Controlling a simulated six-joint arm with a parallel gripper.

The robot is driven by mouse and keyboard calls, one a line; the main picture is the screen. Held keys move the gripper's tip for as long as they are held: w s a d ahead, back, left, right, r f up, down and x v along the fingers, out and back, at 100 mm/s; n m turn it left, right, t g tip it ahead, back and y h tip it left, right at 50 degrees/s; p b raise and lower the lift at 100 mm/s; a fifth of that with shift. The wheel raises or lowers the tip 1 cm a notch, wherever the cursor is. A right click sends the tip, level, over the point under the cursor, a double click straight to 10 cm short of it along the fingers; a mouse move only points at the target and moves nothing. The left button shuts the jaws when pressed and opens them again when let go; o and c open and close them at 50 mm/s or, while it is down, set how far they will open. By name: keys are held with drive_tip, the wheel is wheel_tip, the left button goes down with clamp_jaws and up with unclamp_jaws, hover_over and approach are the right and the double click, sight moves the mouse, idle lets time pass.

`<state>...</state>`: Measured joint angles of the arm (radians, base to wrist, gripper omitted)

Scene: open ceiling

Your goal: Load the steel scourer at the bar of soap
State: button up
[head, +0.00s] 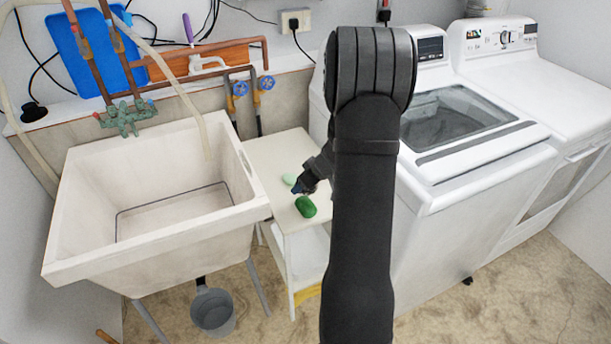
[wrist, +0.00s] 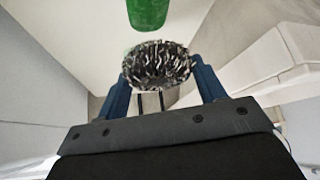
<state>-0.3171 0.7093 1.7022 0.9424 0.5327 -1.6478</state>
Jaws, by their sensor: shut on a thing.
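My gripper (wrist: 160,78) has blue fingers shut on the steel scourer (wrist: 157,65), a dark, shiny ball of coiled metal. In the head view my gripper (head: 298,188) is above the small white stand. The scourer cannot be made out there. A dark green rounded block (head: 306,206) lies on the stand's top, just in front of my gripper; it also shows in the wrist view (wrist: 147,12), beyond the scourer. A pale green piece (head: 289,179) lies behind my gripper. I cannot tell for sure which green thing is the bar of soap.
The white stand (head: 266,150) is between the laundry sink (head: 85,252) and the white washing machine (head: 470,160). Its top is narrow, with bare room toward the back. A grey bucket (head: 212,310) is below the sink. Pipes and taps (head: 127,118) are at the back wall.

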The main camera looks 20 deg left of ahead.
sight(301, 201)
drive_tip(key=shift+f, duration=2.75)
drive_tip(key=shift+f, duration=0.55)
drive_tip(key=shift+r, duration=3.55)
